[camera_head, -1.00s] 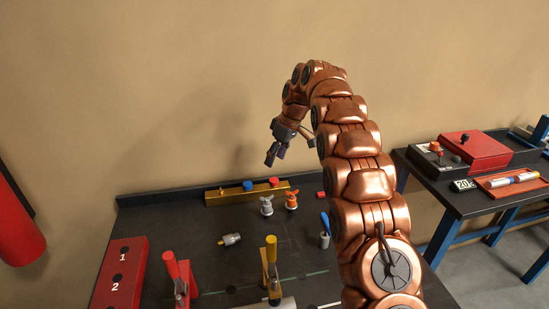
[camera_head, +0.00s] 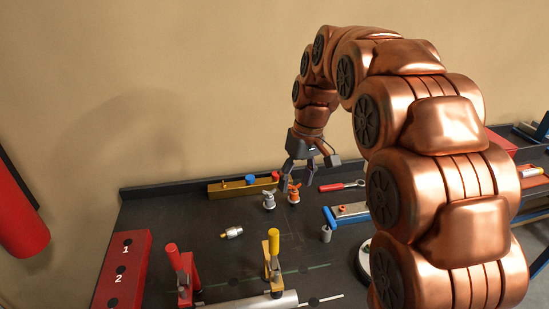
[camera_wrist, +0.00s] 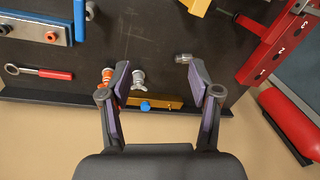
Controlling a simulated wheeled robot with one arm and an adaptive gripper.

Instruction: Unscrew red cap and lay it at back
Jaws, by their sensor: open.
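A brass bar (camera_head: 226,188) lies along the back edge of the dark workbench. A small red cap (camera_head: 275,175) sits near its right end, with a blue cap (camera_head: 250,179) to its left. My gripper (camera_head: 298,180) is open and empty, pointing down just right of the red cap, above an orange-bodied fitting (camera_head: 293,194). In the wrist view my gripper (camera_wrist: 158,75) has its fingers wide apart. That view also shows the brass bar (camera_wrist: 165,101) and blue cap (camera_wrist: 145,106); the red cap is hidden there, apparently behind the left finger.
A white fitting (camera_head: 268,200) stands beside the orange one. A red-handled wrench (camera_head: 342,186) lies to the right, near a blue-edged plate (camera_head: 350,212). A red numbered block (camera_head: 124,265) is at left.

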